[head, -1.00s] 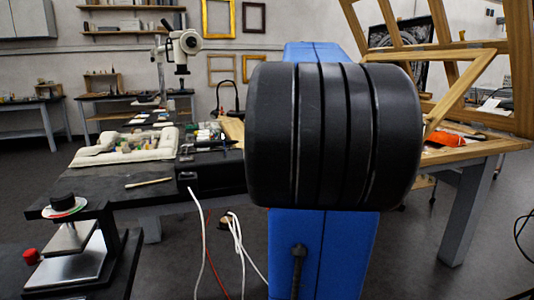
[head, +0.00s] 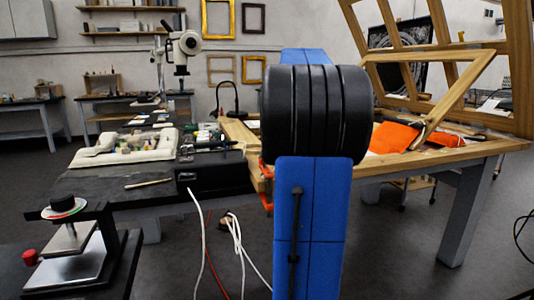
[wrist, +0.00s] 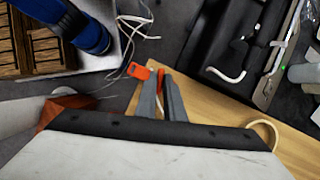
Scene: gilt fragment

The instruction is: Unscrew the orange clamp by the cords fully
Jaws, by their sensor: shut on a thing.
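The orange clamp (head: 266,185) sits on the corner of the wooden bench in the head view, just left of my blue arm, which hides part of it. It also shows in the wrist view (wrist: 139,71), at the table edge. My gripper (wrist: 162,78) has its two grey fingers closed around a narrow orange part of the clamp, with an orange end sticking out to the left. The gripper itself is hidden behind my arm in the head view. White cords (head: 238,245) hang to the floor left of the clamp and show beyond it in the wrist view (wrist: 143,28).
The wooden bench (head: 462,153) carries an orange cloth (head: 395,137) and a tilted wooden frame (head: 455,92). A black device (wrist: 240,45) lies beside the fingers in the wrist view. A dark table (head: 95,185) stands left. Open floor lies in front.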

